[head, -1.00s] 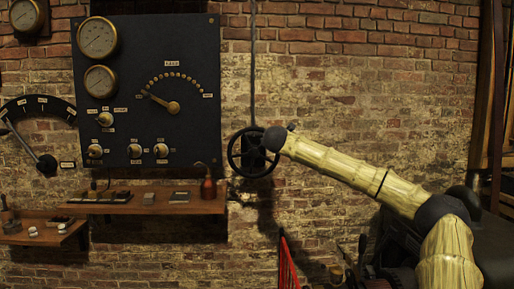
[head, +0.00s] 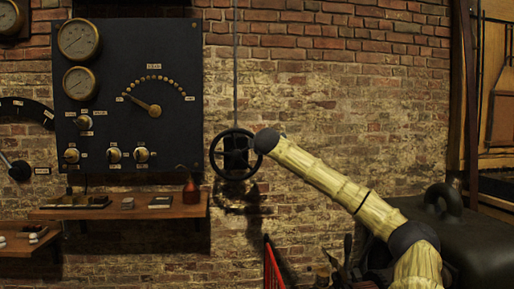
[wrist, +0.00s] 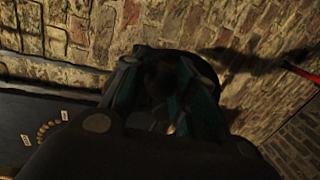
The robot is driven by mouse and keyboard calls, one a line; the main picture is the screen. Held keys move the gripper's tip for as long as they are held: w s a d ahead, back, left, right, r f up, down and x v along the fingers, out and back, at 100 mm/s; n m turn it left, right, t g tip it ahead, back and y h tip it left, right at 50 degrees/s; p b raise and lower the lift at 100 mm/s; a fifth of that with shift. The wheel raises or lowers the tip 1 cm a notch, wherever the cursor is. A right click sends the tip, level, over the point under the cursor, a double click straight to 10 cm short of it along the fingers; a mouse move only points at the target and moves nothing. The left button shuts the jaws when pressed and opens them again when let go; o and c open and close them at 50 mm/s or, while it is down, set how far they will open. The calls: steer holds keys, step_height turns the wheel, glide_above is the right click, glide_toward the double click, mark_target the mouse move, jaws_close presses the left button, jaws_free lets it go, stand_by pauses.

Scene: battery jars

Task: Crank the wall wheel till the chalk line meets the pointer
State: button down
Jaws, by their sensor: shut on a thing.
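The wall wheel (head: 216,165) is a dark spoked handwheel on the brick wall, right of the black panel. My arm reaches it from the right, and my gripper (wrist: 163,98) is at the wheel's upper right rim in the head view. In the wrist view its two dark teal fingers are closed around a dark part between them, too dim to make out in detail; it appears to belong to the wheel. I cannot make out a chalk line or a pointer at the wheel in either view.
The black panel (head: 175,60) carries gauges, knobs and a brass dial arm (head: 141,104). A wooden shelf (head: 75,213) below holds small items and a red-brown bottle (head: 191,187). A red object (head: 271,266) is below the wheel. Black machinery (head: 462,225) stands at right.

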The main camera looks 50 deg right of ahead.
steer(key=shift+d+f, duration=0.1)
steer(key=shift+f, duration=0.05)
steer(key=c, duration=1.4)
jaws_free()
steer(key=o, duration=0.3)
steer(key=shift+s+d, duration=0.1)
steer(key=shift+d, duration=0.1)
steer(key=v, duration=1.2)
steer(key=shift+a, duration=0.3)
steer(key=shift+d+f, duration=0.3)
steer(key=shift+d, duration=0.35)
